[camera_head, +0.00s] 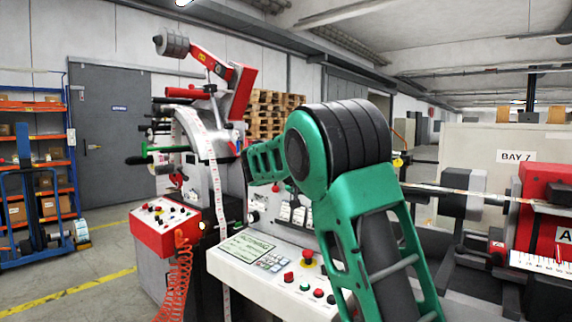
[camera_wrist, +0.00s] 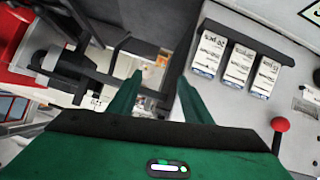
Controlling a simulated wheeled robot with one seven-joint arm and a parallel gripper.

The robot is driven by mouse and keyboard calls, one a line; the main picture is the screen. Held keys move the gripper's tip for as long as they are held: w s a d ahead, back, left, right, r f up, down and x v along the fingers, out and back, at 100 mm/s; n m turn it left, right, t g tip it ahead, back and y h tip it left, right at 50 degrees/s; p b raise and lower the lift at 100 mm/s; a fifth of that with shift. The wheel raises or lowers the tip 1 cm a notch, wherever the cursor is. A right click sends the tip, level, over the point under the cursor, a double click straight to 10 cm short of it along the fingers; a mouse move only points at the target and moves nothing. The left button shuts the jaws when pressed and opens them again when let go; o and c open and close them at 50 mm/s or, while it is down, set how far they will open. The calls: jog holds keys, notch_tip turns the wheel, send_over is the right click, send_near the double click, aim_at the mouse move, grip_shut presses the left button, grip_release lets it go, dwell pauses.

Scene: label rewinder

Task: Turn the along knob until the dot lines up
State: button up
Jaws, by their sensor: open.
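My gripper (camera_wrist: 160,80) is open in the wrist view, its two green fingers apart with nothing between them. In the head view my green arm covers the middle of the machine, and the fingers cannot be made out. A small dark knob (camera_head: 253,217) shows on the pale upright panel left of my arm; I cannot tell whether it is the along knob. No alignment dot can be made out in either view. A lever with a red ball (camera_wrist: 280,124) stands right of my gripper in the wrist view.
Three white label cards (camera_wrist: 240,66) hang right of the fingers in the wrist view. A sloped console (camera_head: 250,265) with buttons stands below my arm. A red control box (camera_head: 165,225) with a coiled cord is at left. A red block (camera_head: 545,185) with a scale is at right.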

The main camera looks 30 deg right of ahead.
jog(key=w+a+r+m+t+h, duration=0.1)
jog(key=w+a+r+t+h, duration=0.15)
jog(key=w+a+r, duration=0.45)
jog(key=w+a+r+m+t+h, duration=0.1)
jog(key=w+a+r+h, duration=0.4)
jog(key=a, duration=0.4)
jog(key=w+d+y, duration=0.1)
jog(key=w+d, duration=0.3)
jog(key=d, duration=0.6)
jog(key=shift+w+f, duration=0.25)
jog(key=shift+w, duration=0.15)
jog(key=shift+d+g+y, duration=0.1)
jog(key=shift+g+y, duration=0.15)
jog(key=c, duration=1)
jog(key=shift+r, duration=0.1)
jog(key=shift+c, duration=0.3)
